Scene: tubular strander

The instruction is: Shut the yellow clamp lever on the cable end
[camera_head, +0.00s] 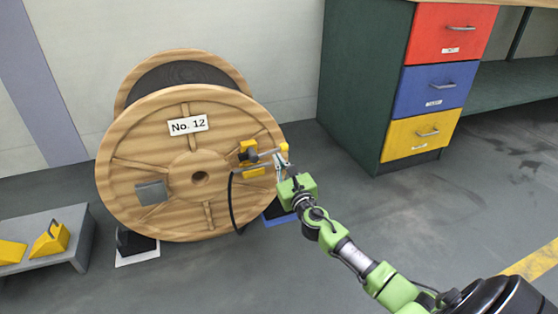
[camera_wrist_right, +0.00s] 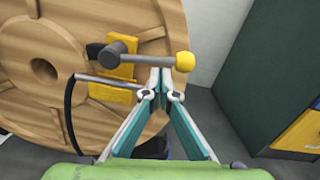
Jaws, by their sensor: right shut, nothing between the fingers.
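The yellow clamp (camera_head: 248,148) sits on the front face of the wooden drum, right of its hub. It also shows in the right wrist view (camera_wrist_right: 122,69). Its lever (camera_wrist_right: 150,57) is a grey bar running from a dark pivot to a yellow knob (camera_wrist_right: 185,61), sticking out to the right. The cable end (camera_wrist_right: 108,83) is a grey rod crossing the clamp below the lever, joined to a black cable (camera_head: 232,203). My right gripper (camera_wrist_right: 168,76) is shut and empty, its tips just below the lever bar near the knob; I cannot tell whether they touch.
The wooden drum (camera_head: 135,185) carries a "No. 12" label (camera_head: 188,124). A grey bench (camera_head: 75,258) with yellow blocks (camera_head: 50,240) stands at left. A green cabinet (camera_head: 362,75) with coloured drawers stands at right. The floor between is mostly clear.

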